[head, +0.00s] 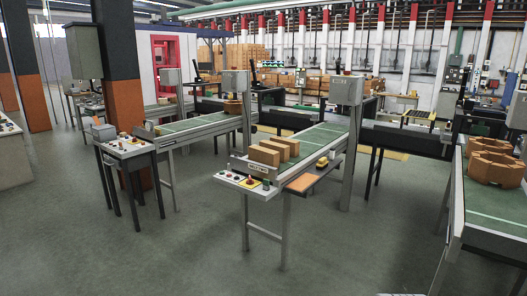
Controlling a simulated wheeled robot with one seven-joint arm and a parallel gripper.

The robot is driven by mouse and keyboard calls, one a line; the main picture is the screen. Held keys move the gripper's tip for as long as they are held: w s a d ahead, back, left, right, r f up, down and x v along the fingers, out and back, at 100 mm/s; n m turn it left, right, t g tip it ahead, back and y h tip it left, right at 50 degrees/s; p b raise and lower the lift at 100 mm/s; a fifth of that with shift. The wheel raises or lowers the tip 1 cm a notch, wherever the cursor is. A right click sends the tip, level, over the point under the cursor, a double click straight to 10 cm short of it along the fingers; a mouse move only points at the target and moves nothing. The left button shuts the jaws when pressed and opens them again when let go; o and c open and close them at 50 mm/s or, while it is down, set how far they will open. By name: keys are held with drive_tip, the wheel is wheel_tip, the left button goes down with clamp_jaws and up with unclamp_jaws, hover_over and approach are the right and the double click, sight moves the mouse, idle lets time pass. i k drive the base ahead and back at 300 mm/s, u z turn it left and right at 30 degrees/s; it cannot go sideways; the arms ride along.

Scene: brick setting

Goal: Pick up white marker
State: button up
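I cannot make out a white marker anywhere in the head view. The middle conveyor (325,135) carries brown blocks (264,156) near its front end, with a button panel (247,183) in front of them. A small dark-legged table (128,150) at the left has small items on top, too small to tell apart. My gripper is not in view. A thin pale sliver shows at the bottom edge right of centre, and I cannot tell what it is.
The right conveyor (500,205) carries brown angular boxes (495,168). An orange and black pillar (122,60) stands behind the small table. A small orange-brown shelf (303,184) juts from the middle conveyor. The grey floor (150,255) in the foreground is clear.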

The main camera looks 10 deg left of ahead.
sight(332, 150)
drive_tip(key=u, duration=0.7)
drive_tip(key=i, duration=1.8)
drive_tip(key=z, duration=0.75)
drive_tip(key=i, duration=0.65)
drive_tip(key=z, duration=0.45)
